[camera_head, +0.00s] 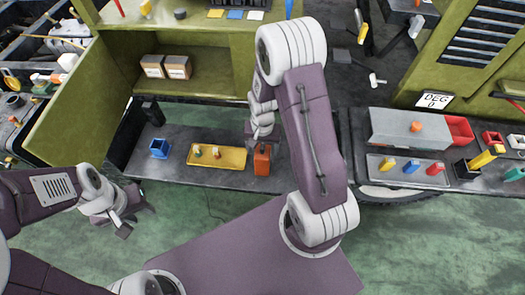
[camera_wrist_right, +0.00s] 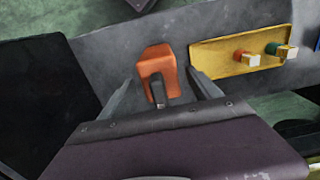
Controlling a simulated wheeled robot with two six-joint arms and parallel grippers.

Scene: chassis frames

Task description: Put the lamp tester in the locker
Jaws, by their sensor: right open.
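An orange block-shaped thing with a dark part, which I take to be the lamp tester (camera_head: 262,163), stands on the grey bench beside the yellow tray; it also shows in the right wrist view (camera_wrist_right: 158,65). My right gripper (camera_head: 262,138) is above it. In the right wrist view its two fingers (camera_wrist_right: 158,88) are apart, one on each side of the orange thing, with gaps visible. My left gripper (camera_head: 132,215) is open and empty over the floor at the left.
The yellow tray (camera_head: 230,158) holds small coloured parts. A blue cup (camera_head: 159,148) stands left of it. The locker floor has free room right of the boxes.

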